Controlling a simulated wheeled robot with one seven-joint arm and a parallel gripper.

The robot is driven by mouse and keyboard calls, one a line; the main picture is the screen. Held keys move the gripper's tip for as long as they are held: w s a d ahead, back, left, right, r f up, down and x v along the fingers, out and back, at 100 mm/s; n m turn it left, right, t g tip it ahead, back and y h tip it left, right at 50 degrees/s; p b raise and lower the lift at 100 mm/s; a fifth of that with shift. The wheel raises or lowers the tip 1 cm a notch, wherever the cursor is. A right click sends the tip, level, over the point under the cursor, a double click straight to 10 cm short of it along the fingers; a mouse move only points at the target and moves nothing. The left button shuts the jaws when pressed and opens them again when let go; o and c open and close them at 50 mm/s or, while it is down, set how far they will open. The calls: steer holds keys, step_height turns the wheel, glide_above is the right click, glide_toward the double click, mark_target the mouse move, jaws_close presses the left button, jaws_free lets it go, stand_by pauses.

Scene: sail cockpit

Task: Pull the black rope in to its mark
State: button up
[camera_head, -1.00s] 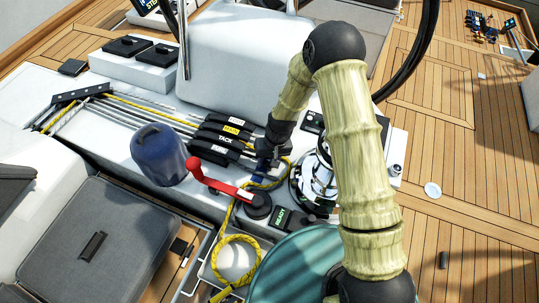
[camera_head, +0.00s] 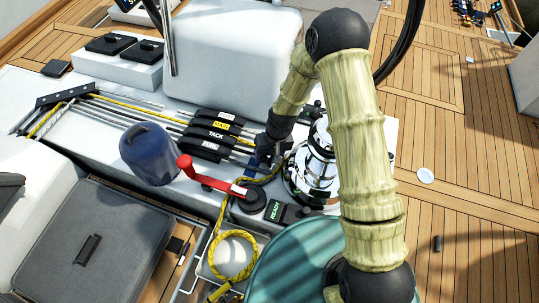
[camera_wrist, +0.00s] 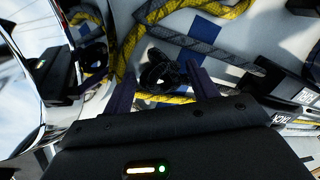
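My gripper (camera_wrist: 162,88) hangs low over the white deck between the rope clutches and the chrome winch. In the wrist view its two dark fingers are apart, with a small black fitting (camera_wrist: 162,68) showing between them. A dark grey braided rope (camera_wrist: 190,46), the darkest rope I see, runs just beyond the fingertips towards the clutches (camera_head: 222,127). Its contact with the fingers cannot be told. A blue patch (camera_wrist: 203,27) lies near this rope; whether it is the mark is unclear. In the head view my gripper (camera_head: 264,158) is small and partly hidden.
A yellow-and-black rope (camera_head: 217,222) loops over the front and coils below. The chrome winch (camera_head: 318,160) stands close right of my gripper. Open teak deck (camera_head: 455,190) lies right.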

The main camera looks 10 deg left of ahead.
steer(key=shift+r, duration=0.1)
steer(key=w+d+r, duration=0.1)
steer(key=d+r, duration=0.2)
steer(key=r, duration=1.4)
steer(key=shift+w+f, duration=0.1)
steer(key=shift+w, duration=0.05)
